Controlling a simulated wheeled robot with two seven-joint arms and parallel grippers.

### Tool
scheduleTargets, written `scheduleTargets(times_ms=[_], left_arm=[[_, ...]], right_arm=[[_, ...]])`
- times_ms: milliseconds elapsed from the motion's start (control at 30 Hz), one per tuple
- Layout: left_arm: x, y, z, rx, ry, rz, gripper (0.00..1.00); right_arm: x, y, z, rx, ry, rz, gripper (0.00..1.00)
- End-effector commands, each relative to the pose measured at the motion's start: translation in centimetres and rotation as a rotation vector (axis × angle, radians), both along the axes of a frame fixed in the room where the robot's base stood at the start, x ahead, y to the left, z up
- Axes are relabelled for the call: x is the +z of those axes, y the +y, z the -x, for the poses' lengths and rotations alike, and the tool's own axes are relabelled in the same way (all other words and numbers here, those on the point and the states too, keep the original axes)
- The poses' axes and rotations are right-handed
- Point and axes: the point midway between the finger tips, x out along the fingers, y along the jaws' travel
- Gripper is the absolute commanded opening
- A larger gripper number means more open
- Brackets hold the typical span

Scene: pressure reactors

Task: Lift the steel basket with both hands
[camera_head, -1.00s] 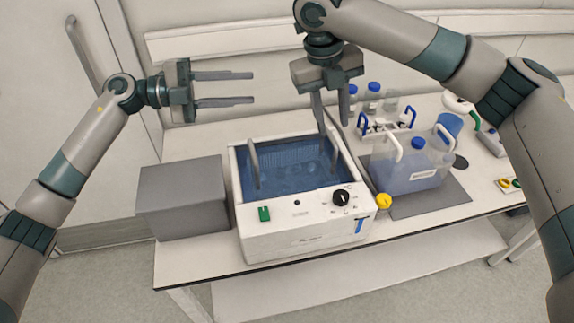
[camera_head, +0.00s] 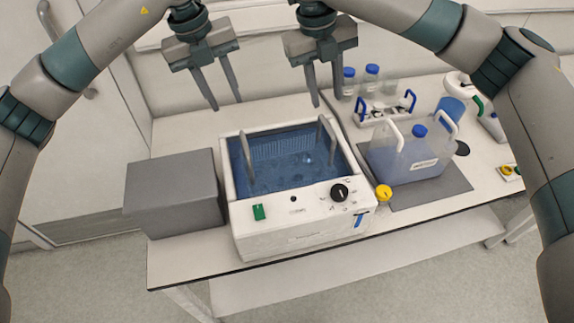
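The steel basket (camera_head: 285,158) sits down in the blue bath of a white water-bath unit (camera_head: 300,230). Its two upright grey handles stand above the bath, a left handle (camera_head: 247,163) and a right handle (camera_head: 327,140). My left gripper (camera_head: 226,106) is open and empty, pointing down above and behind the left handle. My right gripper (camera_head: 327,102) is open and empty, pointing down above and behind the right handle. Neither gripper appears to touch a handle. The basket's lower part is hard to make out in the blue bath.
A grey box (camera_head: 174,192) stands directly left of the bath. To the right are a clear jug-like container (camera_head: 412,160) on a dark mat (camera_head: 440,186), a yellow cap (camera_head: 383,193), and a small rack (camera_head: 385,112) with blue handles. Blue-capped bottles (camera_head: 371,78) stand behind.

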Motion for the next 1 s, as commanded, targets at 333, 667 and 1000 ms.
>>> scheduleTargets(times_ms=[333,667,1000], left_arm=[[-1.6,-0.3,0.0,-0.001,0.003,0.001,0.32],[-6.2,-1.2,-0.2,-0.001,0.004,0.002,0.32],[-11.7,-2.3,-0.5,-0.002,0.004,0.002,0.32]], right_arm=[[-1.5,-0.3,-0.1,0.000,0.001,0.000,0.32],[-6.2,-1.2,-0.2,-0.001,0.003,0.001,0.32],[-11.7,-2.3,-0.5,-0.001,0.003,0.001,0.32]])
